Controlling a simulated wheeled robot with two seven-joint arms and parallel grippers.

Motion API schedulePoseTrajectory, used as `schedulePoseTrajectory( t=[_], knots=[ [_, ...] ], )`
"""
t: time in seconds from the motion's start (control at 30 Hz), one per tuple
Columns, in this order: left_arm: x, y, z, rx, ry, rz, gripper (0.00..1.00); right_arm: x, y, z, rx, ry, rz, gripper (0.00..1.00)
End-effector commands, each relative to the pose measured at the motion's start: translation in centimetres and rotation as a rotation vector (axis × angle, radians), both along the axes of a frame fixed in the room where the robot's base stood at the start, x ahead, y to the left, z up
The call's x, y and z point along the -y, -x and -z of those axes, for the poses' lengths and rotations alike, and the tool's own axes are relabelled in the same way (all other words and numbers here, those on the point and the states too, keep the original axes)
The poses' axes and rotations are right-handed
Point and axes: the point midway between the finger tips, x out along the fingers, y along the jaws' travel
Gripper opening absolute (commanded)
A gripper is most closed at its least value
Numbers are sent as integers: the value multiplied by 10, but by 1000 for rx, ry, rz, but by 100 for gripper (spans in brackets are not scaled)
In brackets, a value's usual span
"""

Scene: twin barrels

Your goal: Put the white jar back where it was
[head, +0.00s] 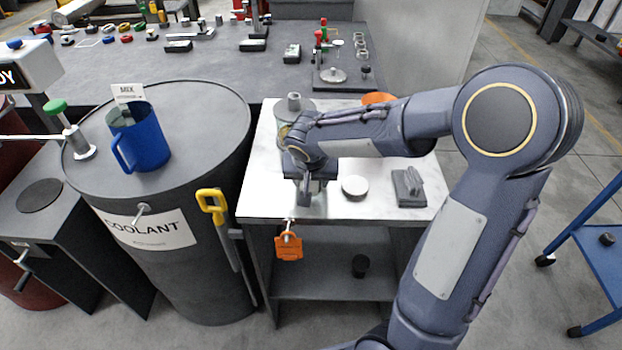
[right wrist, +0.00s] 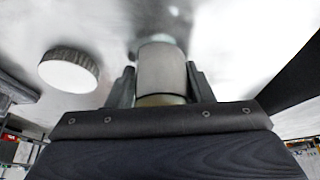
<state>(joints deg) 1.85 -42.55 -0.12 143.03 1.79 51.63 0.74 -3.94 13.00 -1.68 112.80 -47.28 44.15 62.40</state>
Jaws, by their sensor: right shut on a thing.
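My right gripper (head: 305,195) points down over the left front part of the light metal-topped cart (head: 378,217). In the right wrist view its two fingers (right wrist: 160,88) are shut on a pale grey-white cylinder, which looks like the white jar (right wrist: 162,68). The jar is mostly hidden by the gripper in the head view. I cannot tell whether it touches the cart top. A round white ribbed lid or cap (head: 354,186) lies on the cart to the right of the gripper; it also shows in the right wrist view (right wrist: 70,70). My left gripper is not in view.
A grey clamp-like block (head: 408,188) sits right of the white cap. A grey cylinder (head: 294,103) and an orange disc (head: 378,98) are at the cart's back. The coolant barrel (head: 190,235), bearing a blue jug (head: 145,140), stands left.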

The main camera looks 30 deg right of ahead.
Motion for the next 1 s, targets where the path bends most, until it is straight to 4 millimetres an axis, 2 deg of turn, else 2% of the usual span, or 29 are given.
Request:
schedulePoseTrajectory(
  t=[0.03,0.17,0.43,0.57,0.67,1.0],
  knots=[
    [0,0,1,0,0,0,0,0,0,1,0,0,0,51],
    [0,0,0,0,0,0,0,0,0,0,0,0,0,68],
    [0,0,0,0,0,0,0,0,0,0,0,0,0,69],
    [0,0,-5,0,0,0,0,-1,1,-7,2,-1,1,69],
    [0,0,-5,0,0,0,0,-4,5,-21,6,0,1,69],
    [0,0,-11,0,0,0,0,-18,29,-88,5,0,-1,69]
  ],
)
